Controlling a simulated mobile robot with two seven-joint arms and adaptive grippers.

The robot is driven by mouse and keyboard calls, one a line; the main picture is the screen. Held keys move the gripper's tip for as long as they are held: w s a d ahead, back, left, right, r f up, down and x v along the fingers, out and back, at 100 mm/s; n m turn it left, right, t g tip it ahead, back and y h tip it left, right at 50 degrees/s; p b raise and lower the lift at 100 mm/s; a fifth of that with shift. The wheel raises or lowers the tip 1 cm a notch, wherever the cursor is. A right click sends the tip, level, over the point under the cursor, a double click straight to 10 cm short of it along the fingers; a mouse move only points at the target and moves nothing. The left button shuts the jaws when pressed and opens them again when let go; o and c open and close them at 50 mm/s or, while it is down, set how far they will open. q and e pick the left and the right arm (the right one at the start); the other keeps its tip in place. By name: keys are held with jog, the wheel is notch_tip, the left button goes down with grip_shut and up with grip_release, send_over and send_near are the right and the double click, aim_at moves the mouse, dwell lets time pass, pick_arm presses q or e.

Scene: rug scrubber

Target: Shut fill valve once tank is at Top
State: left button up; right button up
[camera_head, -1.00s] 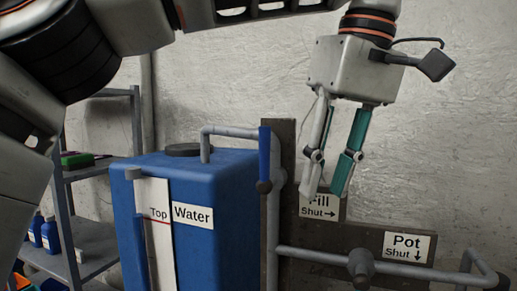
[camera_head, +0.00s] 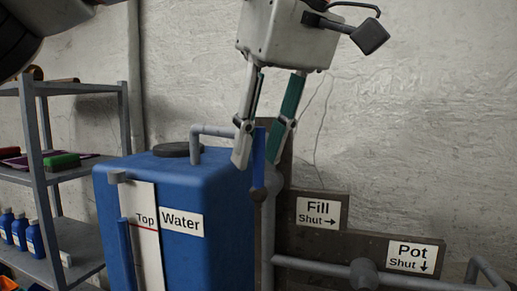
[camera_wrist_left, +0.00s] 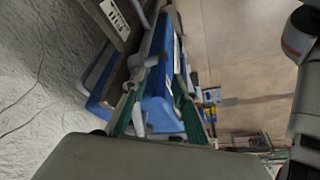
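The blue water tank (camera_head: 215,215) stands left of centre with a white gauge strip (camera_head: 148,250). The blue column (camera_head: 125,250) beside the strip reaches about the red Top line (camera_head: 145,226). The fill valve's blue lever (camera_head: 259,160) stands upright left of the Fill sign (camera_head: 318,212), whose arrow for Shut points right. My left gripper (camera_head: 258,162) points down, open, with one finger on each side of the lever in the head view. Contact cannot be told. The wrist view shows its spread fingers (camera_wrist_left: 158,122) over the valve pipework. My right gripper is out of view.
A Pot sign (camera_head: 410,256) and a horizontal grey pipe (camera_head: 315,266) are at the lower right. A grey shelf (camera_head: 75,172) with blue bottles (camera_head: 20,232) stands at the left. The wall space right of the lever is clear above the signs.

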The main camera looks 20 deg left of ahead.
pick_arm(q)
jog(key=shift+a+f, duration=0.15)
jog(key=shift+f, duration=0.25)
grip_shut()
jog(key=shift+w, duration=0.1)
